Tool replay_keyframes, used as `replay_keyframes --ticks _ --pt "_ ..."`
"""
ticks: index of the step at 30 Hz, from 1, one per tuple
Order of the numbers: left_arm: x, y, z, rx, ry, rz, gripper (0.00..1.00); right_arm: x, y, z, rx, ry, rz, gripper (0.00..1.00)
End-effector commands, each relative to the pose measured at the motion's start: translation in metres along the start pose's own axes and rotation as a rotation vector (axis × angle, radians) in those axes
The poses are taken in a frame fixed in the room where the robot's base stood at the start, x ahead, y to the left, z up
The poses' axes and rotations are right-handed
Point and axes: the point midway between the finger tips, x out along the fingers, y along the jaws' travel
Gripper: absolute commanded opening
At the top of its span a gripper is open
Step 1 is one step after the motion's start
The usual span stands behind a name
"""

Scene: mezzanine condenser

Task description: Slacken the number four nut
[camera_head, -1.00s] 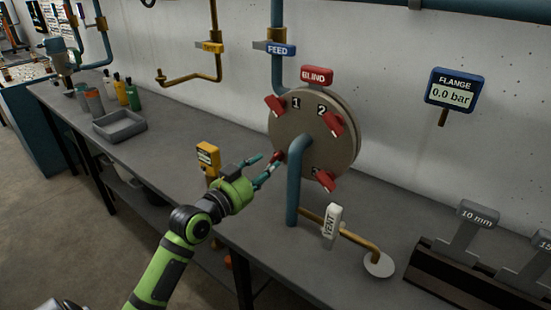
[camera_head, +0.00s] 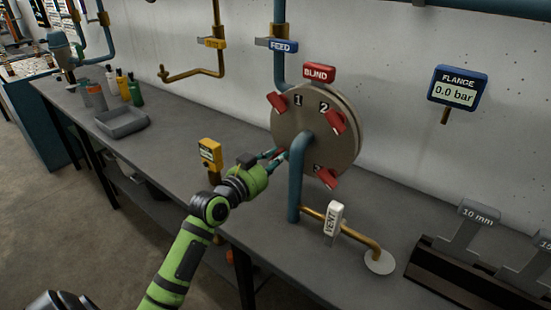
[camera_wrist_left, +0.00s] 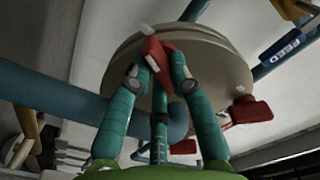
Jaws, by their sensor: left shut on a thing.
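The round grey flange plate (camera_head: 305,135) marked BLIND stands over the bench with red winged nuts around its face. The nuts by the numbers 1 (camera_head: 277,103) and 2 (camera_head: 335,121) and the lower right nut (camera_head: 326,178) are clear. My left gripper (camera_head: 276,154) reaches the lower left of the plate and is shut on the red nut there, whose number I cannot read. In the left wrist view the fingers straddle this red nut (camera_wrist_left: 156,50), against the plate. In the head view the fingers mostly hide it. My right gripper is not in view.
A blue vertical pipe (camera_head: 294,185) stands just right of my left gripper. The FLANGE gauge (camera_head: 457,88) reads 0.0 bar. A white VENT handle (camera_head: 333,219), a yellow device (camera_head: 209,153) and a grey tray (camera_head: 122,124) are also around the bench.

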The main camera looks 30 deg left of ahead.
Motion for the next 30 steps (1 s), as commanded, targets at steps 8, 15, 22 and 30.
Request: replay_keyframes --ticks 8,15,22,30 --pt "0.0 -0.001 -0.002 -0.075 0.0 0.001 0.0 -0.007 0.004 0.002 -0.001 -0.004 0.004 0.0" --pt "0.0 -0.003 -0.004 -0.251 -0.001 0.002 0.0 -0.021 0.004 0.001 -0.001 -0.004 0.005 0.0" --pt "0.0 -0.004 -0.004 -0.468 -0.001 0.001 0.0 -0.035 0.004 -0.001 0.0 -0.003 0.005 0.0" --pt "0.0 -0.006 -0.005 -0.725 0.0 0.0 0.0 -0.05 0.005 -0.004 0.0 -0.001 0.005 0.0"
